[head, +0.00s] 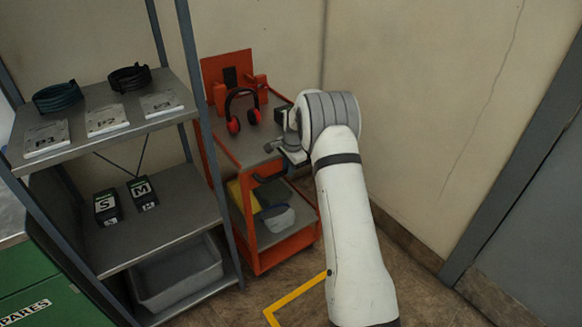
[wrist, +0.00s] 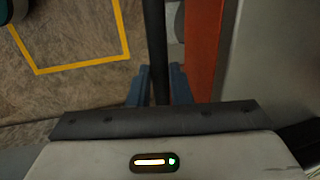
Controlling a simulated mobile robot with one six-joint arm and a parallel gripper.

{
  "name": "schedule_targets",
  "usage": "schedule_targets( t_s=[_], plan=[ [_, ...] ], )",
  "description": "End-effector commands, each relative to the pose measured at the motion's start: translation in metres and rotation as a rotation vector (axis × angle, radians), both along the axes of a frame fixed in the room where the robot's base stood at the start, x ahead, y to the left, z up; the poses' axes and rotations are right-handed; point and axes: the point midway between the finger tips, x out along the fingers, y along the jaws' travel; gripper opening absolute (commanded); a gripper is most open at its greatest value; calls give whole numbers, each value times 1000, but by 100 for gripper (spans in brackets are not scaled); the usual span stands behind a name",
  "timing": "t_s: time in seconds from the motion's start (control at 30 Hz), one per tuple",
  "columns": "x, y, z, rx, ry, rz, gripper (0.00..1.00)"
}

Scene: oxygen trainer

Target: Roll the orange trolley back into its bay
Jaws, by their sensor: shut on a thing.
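The orange trolley (head: 258,262) stands upright against the back wall, beside the shelf rack. Its orange side also shows in the wrist view (wrist: 205,50). My gripper (wrist: 159,88) is shut on the trolley's dark handle bar (wrist: 157,35), with a blue finger on each side of it. In the head view my wrist hides part of the trolley's right side. A yellow floor outline (head: 296,289) lies on the floor in front of the trolley, and it also shows in the wrist view (wrist: 85,66). The trolley appears to stand outside the visible part of this outline.
Red and black headphones (head: 233,124) rest on the trolley's top. A grey shelf rack (head: 165,222) with cables, packets, boxes and a bin stands close on the left. A green cabinet (head: 40,295) is front left. A grey door (head: 530,210) is at the right. Floor before the trolley looks clear.

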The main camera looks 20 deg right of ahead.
Motion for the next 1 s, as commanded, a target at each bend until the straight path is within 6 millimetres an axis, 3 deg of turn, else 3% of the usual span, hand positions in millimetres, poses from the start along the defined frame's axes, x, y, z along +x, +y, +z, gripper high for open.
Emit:
schedule_targets(
  t_s=[0.2,0.23,0.47,0.77,1.0],
  plan=[
    [0,-7,2,-2,-4,-10,0],
    [0,-8,2,-2,-4,-11,20],
    [0,-7,1,0,-1,-11,38],
    [-1,-7,3,0,0,-10,40],
    [-7,-9,38,1,-4,-11,40]
  ],
)
